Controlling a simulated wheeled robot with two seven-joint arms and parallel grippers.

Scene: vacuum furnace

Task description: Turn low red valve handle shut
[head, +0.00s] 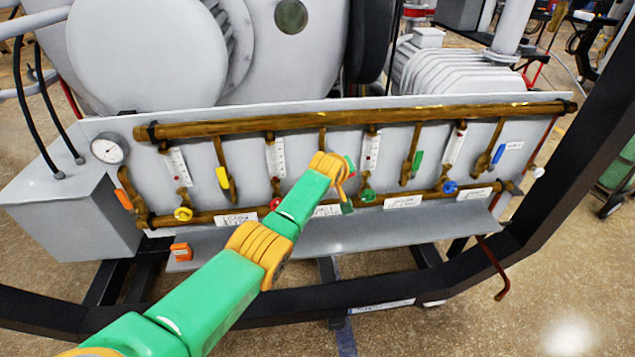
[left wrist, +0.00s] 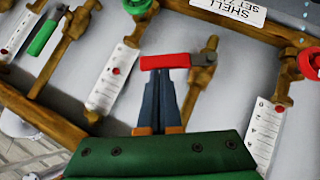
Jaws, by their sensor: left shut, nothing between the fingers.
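The red valve handle (left wrist: 178,61) shows in the left wrist view. It lies crosswise to its brown pipe (left wrist: 197,88), and its right end joins the pipe's fitting. My left gripper (left wrist: 166,78) is shut and empty. Its two dark fingers are together, with their tips right at the lower edge of the handle's middle; I cannot tell whether they touch. In the head view my green and orange left arm (head: 265,240) reaches to the middle of the panel, and its wrist largely hides the handle. My right gripper is not in view.
The grey panel (head: 240,160) carries other pipes with a yellow handle (head: 223,178), a green handle (head: 417,160), a blue handle (head: 498,154) and round knobs. A long upper pipe (head: 240,126) crosses it. A black frame bar (head: 590,130) stands at the right.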

